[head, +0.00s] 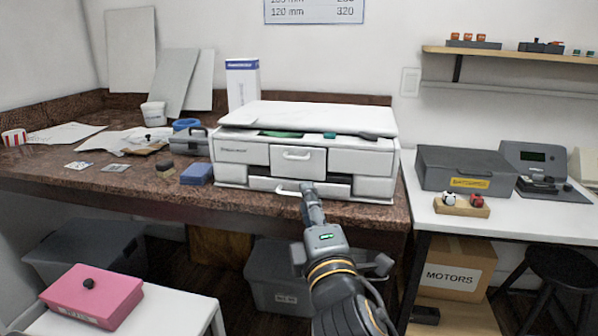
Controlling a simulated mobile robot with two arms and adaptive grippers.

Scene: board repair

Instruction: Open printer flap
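The white printer (238,172) stands on the brown stone counter. Its front has a middle panel with a handle (297,156), which looks shut. Below it is a lower flap (262,184) with its own pale handle (286,190), set in front of a dark slot. The top lid (310,115) sits slightly raised over green and grey parts. My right gripper (308,189) reaches up from below to the right end of the lower handle. Its fingers look close together, but whether they grip the handle is not clear. My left gripper is not in view.
A blue block (196,174) and a grey box (189,142) are left of the printer. A white table (520,222) at right holds a grey case (465,169). A pink box (91,296) is lower left. Bins and a MOTORS carton (449,276) are below.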

